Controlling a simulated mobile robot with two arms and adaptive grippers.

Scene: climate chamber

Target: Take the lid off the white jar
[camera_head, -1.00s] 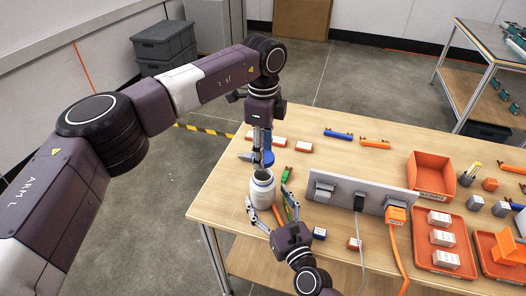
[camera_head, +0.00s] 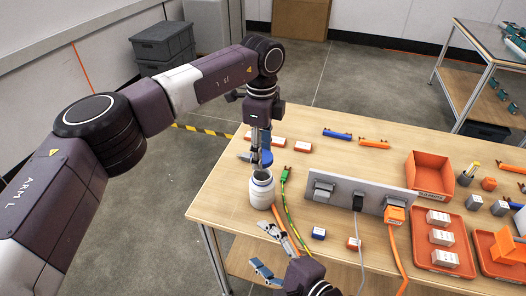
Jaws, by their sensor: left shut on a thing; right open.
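The white jar (camera_head: 262,192) stands upright near the table's left edge, and its mouth appears uncovered. My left gripper (camera_head: 261,152) points down just above and behind the jar. It is shut on a blue piece (camera_head: 267,158) that looks like the lid, above the jar mouth; the fingers partly hide it. My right gripper (camera_head: 262,247) is open and empty, in front of the jar at the table's front edge, apart from the jar.
A green cable (camera_head: 285,185) and an orange one lie right of the jar. A grey panel (camera_head: 345,192) with plugs stands beyond them. An orange bin (camera_head: 428,178) and red trays (camera_head: 440,262) fill the right side. Small red-and-white blocks (camera_head: 278,142) lie behind.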

